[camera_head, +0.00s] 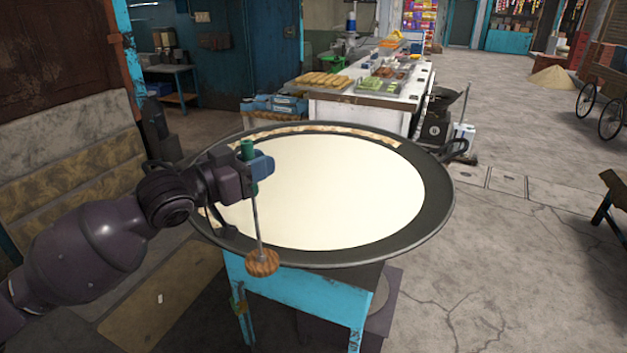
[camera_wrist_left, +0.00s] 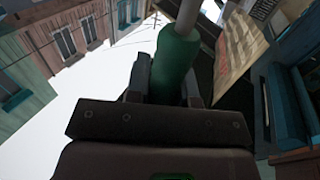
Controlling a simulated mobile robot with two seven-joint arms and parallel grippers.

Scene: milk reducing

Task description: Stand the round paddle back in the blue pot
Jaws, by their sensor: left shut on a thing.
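The round paddle has a brown wooden disc (camera_head: 262,262), a thin metal shaft (camera_head: 256,222) and a green handle (camera_head: 247,150). My left gripper (camera_head: 256,168) is shut on the green handle and holds the paddle nearly upright, disc down. The disc shows in front of the near rim of the wide pan; whether it touches the rim I cannot tell. In the left wrist view the green handle (camera_wrist_left: 178,62) sits between the fingers. I cannot make out the blue pot in either view. My right gripper is not in view.
A wide dark pan (camera_head: 437,200) of cream-coloured milk (camera_head: 340,190) sits on a blue stand (camera_head: 300,295). Behind it is a white counter (camera_head: 360,112) with trays of food. A dark bench (camera_head: 612,195) stands at the right edge. The floor right of the pan is clear.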

